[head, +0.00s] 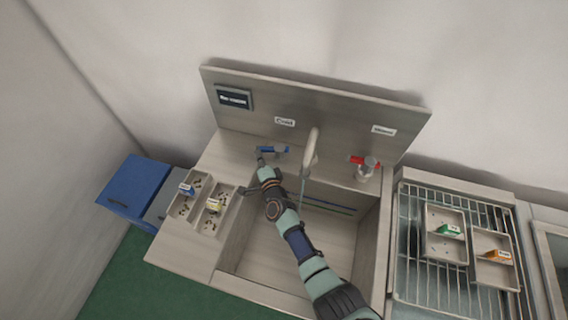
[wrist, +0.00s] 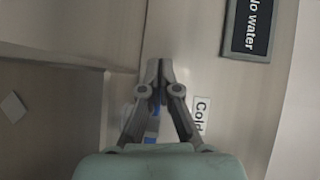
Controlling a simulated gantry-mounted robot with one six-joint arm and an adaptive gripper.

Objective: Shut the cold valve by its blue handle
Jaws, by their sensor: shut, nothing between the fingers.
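The cold valve's blue handle (head: 272,150) is at the back left of the sink, below the "Cold" label (head: 285,121). It lies roughly crosswise in the head view. In the wrist view, part of the blue handle (wrist: 154,124) shows behind and between my finger links, and the rest is hidden. My gripper (head: 262,161) is shut and empty, at the left part of the handle. In the wrist view its fingertips (wrist: 160,68) are together, past the blue part. I cannot tell whether they touch the handle.
The tap spout (head: 311,150) stands right of my gripper, with a thin bluish streak below it. A red-handled valve (head: 365,162) is farther right. The backsplash (head: 330,110) rises behind, with a dark sign (head: 234,98). Small trays (head: 209,221) sit left of the basin; a wire rack (head: 412,262) is right.

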